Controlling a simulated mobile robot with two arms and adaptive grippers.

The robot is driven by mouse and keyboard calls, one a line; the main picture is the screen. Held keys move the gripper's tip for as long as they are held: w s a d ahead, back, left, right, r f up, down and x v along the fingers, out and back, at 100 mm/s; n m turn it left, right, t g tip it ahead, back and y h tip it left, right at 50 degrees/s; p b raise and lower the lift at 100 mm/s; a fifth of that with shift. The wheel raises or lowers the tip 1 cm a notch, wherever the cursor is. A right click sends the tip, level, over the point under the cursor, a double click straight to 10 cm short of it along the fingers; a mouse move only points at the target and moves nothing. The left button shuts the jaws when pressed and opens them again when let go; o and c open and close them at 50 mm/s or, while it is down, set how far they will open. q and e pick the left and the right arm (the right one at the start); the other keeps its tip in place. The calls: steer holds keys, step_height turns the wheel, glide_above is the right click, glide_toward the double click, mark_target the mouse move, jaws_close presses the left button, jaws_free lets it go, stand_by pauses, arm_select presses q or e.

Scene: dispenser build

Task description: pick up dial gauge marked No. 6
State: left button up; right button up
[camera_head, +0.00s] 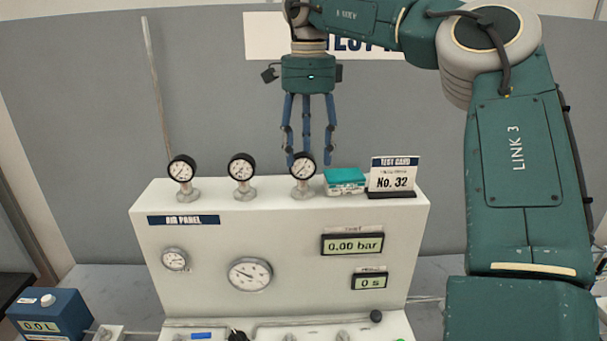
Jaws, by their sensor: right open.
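Three small black-rimmed dial gauges stand on metal stems on top of the white panel box: a left one (182,169), a middle one (242,168) and a right one (303,167). I cannot read a number on any of them, so I cannot tell which is No. 6. My right gripper (309,155) points straight down, open, with its blue fingers at the right dial gauge. The gauge's face partly covers the fingers; I cannot tell whether they touch it. My left gripper is not in view.
A test card (393,175) reading No. 32 and a teal-lidded box (344,180) stand close right of the gauges. The panel box (300,235) carries larger gauges and displays reading 0.00 bar and 0 s. A blue 0.0 L unit (50,315) is at lower left.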

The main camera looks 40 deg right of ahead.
mark_target(303, 178)
steer(key=shift+w+a+f, duration=0.1)
steer(key=shift+w+f, duration=0.1)
steer(key=shift+f, duration=0.15)
steer(key=f+p, duration=0.2)
steer(key=f, duration=0.1)
steer(key=shift+w+a+f, duration=0.2)
steer(key=shift+w+f, duration=0.05)
steer(key=shift+w, duration=0.15)
steer(key=shift+d+f, duration=0.15)
steer(key=shift+f, duration=0.45)
steer(key=shift+r, duration=0.1)
jaws_close()
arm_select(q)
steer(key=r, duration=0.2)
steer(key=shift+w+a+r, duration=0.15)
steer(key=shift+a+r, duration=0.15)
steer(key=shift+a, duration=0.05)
